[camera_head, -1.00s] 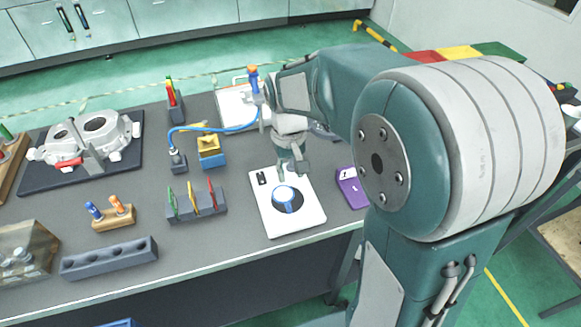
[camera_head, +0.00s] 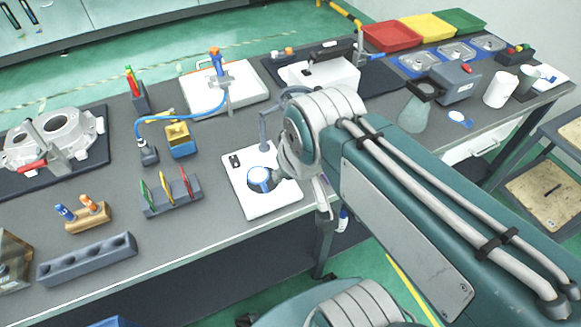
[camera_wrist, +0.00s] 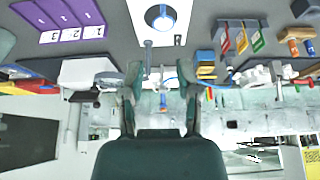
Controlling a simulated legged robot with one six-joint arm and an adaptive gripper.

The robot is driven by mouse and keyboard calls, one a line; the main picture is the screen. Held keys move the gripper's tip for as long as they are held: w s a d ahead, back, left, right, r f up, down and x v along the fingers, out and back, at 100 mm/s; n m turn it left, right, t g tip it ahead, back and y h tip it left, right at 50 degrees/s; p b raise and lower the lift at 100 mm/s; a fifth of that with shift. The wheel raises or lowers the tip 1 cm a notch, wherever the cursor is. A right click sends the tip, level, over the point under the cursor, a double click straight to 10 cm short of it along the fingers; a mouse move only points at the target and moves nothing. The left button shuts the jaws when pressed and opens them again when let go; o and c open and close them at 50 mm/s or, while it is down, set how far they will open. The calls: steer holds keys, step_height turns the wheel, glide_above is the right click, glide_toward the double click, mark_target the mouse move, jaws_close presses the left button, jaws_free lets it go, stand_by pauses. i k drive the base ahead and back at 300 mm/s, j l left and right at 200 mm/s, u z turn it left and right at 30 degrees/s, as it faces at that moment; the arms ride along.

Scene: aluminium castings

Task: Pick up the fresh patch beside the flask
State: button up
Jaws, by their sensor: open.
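In the head view, a grey-green conical flask (camera_head: 414,115) with a dark top stands on the right part of the bench. A small blue-and-white oval patch (camera_head: 458,117) lies flat on the bench just right of it.
The white board (camera_head: 250,205) lies near the front edge. A grey box (camera_head: 457,84), white cup (camera_head: 499,90) and grey tray-like bins surround the patch area. A white machine (camera_head: 318,73) stands behind my arm. Purple numbered holders (camera_wrist: 60,20) show in the wrist view.

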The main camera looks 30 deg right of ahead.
mark_target(456, 116)
steer(key=k+l+z, duration=0.2)
steer(key=z, duration=0.3)
steer(key=k+l+z, duration=0.15)
steer(key=l+z, duration=0.15)
steer(key=z, duration=0.2)
steer(key=l+z, duration=0.35)
steer(key=z, duration=0.15)
steer(key=i+l+u, duration=0.1)
steer(key=i+l, duration=0.3)
steer(key=i+l+u, duration=0.1)
steer(key=i+l, duration=0.25)
steer(key=i+l+u, duration=0.15)
steer(key=i+l, duration=0.2)
steer(key=l, duration=0.2)
steer(key=i+l+u, duration=0.1)
steer(key=i+l, duration=0.25)
steer(key=l, duration=0.2)
